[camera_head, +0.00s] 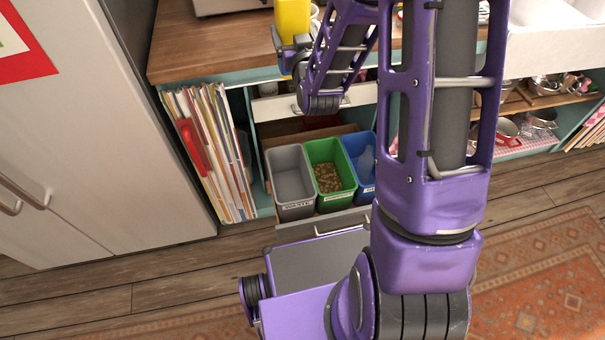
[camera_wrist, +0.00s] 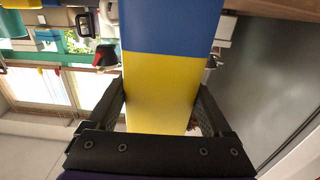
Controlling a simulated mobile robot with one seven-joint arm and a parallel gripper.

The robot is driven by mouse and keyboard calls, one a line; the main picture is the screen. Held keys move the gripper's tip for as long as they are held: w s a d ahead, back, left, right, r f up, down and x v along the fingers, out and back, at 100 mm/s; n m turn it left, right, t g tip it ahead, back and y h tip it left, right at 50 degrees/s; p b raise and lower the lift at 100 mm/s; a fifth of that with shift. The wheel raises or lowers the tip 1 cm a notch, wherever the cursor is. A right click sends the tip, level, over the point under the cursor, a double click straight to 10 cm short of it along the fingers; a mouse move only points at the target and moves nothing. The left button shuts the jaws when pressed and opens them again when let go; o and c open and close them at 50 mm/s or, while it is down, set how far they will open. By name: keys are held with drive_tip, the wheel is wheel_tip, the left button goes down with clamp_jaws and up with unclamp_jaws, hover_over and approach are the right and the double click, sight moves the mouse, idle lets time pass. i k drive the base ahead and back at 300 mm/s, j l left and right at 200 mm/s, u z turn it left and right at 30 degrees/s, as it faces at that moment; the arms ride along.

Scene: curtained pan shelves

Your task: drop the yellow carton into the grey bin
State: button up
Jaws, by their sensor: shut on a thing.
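The yellow carton (camera_head: 292,18) is at the top of the head view, above the wooden counter. In the wrist view the carton (camera_wrist: 160,85) is yellow with a blue part and sits between both fingers. My gripper (camera_head: 291,52) is shut on it; the fingers also show in the wrist view (camera_wrist: 162,108). The grey bin (camera_head: 291,181) stands in the pulled-out drawer below, left of the green bin, and looks empty. The carton is above the bin, apart from it, toward the counter.
A green bin (camera_head: 330,172) with brown contents and a blue bin (camera_head: 362,160) stand right of the grey one. Upright folders (camera_head: 208,150) fill the slot to the left. The wooden counter (camera_head: 215,48) is behind. A tall grey cabinet (camera_head: 90,150) stands at left.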

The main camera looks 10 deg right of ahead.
sight(295, 195)
drive_tip(key=i+l, duration=0.1)
drive_tip(key=l, duration=1.15)
